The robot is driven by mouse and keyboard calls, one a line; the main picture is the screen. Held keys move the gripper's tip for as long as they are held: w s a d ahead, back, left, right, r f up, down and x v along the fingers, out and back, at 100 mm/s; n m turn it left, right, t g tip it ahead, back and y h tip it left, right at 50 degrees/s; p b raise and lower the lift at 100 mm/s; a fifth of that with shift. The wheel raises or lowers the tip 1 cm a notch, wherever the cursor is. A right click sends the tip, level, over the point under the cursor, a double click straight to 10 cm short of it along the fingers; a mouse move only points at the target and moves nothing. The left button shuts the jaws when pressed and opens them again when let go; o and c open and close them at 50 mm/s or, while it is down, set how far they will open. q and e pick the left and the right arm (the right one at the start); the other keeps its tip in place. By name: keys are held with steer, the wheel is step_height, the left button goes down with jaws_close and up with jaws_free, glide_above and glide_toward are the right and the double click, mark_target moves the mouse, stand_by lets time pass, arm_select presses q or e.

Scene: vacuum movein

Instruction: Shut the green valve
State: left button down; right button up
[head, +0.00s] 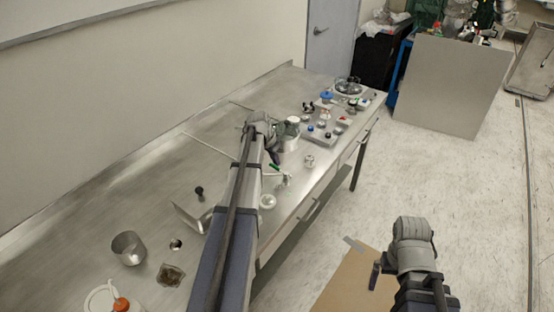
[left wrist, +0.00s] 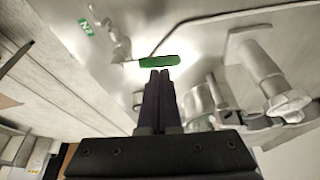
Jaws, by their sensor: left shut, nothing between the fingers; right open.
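The green valve handle (head: 275,167) shows in the head view just below my left gripper (head: 273,156), on a small metal fitting on the steel bench. In the left wrist view the green handle (left wrist: 159,60) lies crosswise just beyond the tips of my left gripper (left wrist: 160,74). Its fingers are shut with nothing between them. I cannot tell whether the tips touch the handle. A silvery valve body (left wrist: 118,42) stands to the left of the handle there. My right gripper (head: 377,274) is open and empty, off the bench at lower right.
The steel bench (head: 150,190) carries a metal pot (head: 289,142) beside my left gripper and a tray of small knobs (head: 320,134) further back. A metal cup (head: 128,248) stands at front left. A cardboard box (head: 350,285) lies under my right arm.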

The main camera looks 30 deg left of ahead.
arm_select(q)
steer(key=shift+s+f, duration=0.1)
steer(key=shift+s, duration=0.5)
steer(key=shift+w, duration=0.25)
steer(key=shift+w+d, duration=0.2)
steer(key=shift+w, duration=0.35)
steer(key=shift+w, duration=0.1)
